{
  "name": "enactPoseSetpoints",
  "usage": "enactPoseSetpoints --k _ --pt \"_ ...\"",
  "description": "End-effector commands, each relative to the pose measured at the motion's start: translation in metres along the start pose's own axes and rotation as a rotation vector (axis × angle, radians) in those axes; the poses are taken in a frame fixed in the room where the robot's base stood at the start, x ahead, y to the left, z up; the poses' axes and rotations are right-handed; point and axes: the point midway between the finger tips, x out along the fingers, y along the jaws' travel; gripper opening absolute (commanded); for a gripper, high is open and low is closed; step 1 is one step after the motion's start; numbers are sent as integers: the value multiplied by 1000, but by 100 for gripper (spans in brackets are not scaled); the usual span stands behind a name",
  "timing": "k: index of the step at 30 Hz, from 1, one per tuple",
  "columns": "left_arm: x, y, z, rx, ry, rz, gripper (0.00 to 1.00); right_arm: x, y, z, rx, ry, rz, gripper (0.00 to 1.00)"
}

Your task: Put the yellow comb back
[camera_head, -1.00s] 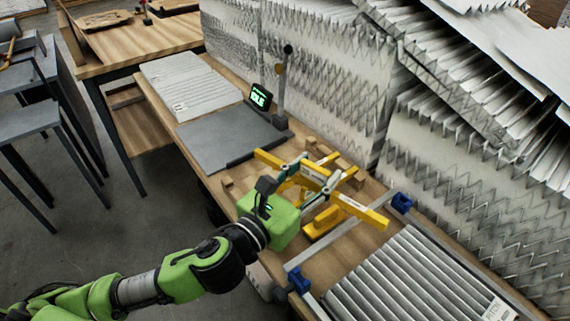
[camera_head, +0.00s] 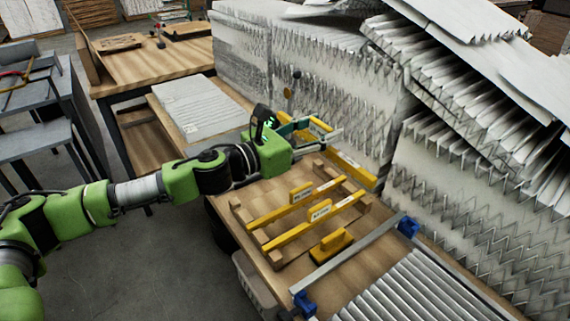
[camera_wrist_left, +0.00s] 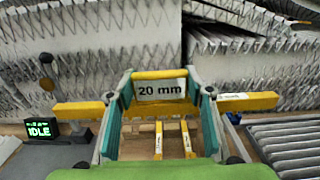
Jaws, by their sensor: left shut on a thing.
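My left gripper (camera_head: 312,130) is shut on a long yellow comb (camera_head: 352,172) and holds it up at the far side of the bench, in front of the filter stacks. In the left wrist view the fingers grip the comb's raised handle (camera_wrist_left: 160,76), labelled "20 mm", and its bar (camera_wrist_left: 77,111) sticks out on both sides, roughly level. A wooden rack (camera_head: 239,216) lies on the bench nearer to me. Two other yellow combs lie across it, the farther one (camera_head: 275,212) and the nearer one (camera_head: 290,237). My right gripper is not in view.
A yellow-handled block (camera_head: 331,244) sits beside the rack. A metal bar with blue clamps (camera_head: 408,227) crosses the bench, with a pleated filter (camera_head: 410,292) beyond it. Tall pleated stacks (camera_head: 325,90) stand close behind the held comb. The IDLE display (camera_wrist_left: 41,129) is at left.

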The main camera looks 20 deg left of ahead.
Motion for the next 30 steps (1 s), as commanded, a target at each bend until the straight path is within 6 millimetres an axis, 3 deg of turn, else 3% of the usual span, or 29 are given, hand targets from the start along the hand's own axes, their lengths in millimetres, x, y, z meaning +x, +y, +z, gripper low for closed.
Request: enactPoseSetpoints --k 1,6,12,20,25,30 --pt "-4 16 -8 -2 3 7 16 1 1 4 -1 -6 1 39" --pt "-15 53 -30 -3 3 4 16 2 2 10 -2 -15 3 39" --pt "-22 79 -62 -3 0 2 16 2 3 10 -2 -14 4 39" --pt "-26 95 -82 -1 0 2 16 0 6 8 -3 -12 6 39" --pt "-26 94 -103 -3 0 0 16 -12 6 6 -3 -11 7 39" --pt "-26 94 -110 2 -3 0 16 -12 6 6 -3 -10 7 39"
